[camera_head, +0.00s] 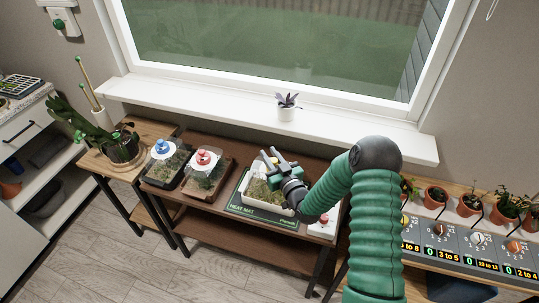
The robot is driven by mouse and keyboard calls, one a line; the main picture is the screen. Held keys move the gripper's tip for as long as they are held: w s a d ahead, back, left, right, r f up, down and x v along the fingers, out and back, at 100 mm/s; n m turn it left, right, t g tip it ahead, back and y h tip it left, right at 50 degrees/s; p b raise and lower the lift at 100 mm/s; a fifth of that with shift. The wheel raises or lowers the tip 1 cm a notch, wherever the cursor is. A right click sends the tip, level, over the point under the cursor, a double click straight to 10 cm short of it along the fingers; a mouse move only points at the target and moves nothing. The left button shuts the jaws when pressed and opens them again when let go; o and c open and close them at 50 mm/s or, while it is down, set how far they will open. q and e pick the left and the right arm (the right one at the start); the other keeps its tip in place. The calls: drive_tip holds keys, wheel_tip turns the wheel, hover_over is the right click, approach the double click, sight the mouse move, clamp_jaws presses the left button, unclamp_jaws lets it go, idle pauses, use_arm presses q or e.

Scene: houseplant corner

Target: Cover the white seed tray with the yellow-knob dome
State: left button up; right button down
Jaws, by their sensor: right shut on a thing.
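The white seed tray (292,212) sits on the dark green heat mat (248,213) on the brown table, with green-brown growth inside it. My right gripper (272,156) reaches in from the right over the tray and is shut on the yellow knob (276,162) of the dome. The clear dome is hard to make out, and my gripper and wrist hide part of it and of the tray. I cannot tell whether the dome touches the tray rim. My left gripper is not in view.
A red-knobbed item (324,218) lies at the table's right end. A potted plant (287,112) stands on the windowsill (220,110).

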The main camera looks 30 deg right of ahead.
drive_tip(key=shift+w+a, duration=0.1)
drive_tip(key=shift+a, duration=0.15)
drive_tip(key=shift+d+f+b, duration=0.2)
drive_tip(key=shift+f+b, duration=0.1)
drive_tip(key=shift+b, duration=0.05)
drive_tip(key=shift+a+f, duration=0.1)
idle(0.4)
drive_tip(key=shift+a+f+b, duration=0.1)
drive_tip(key=shift+f+b, duration=0.15)
drive_tip(key=shift+b, duration=0.15)
drive_tip(key=shift+f, duration=0.1)
drive_tip(key=shift+f+b, duration=0.8)
drive_tip(key=shift+f, duration=0.15)
idle(0.4)
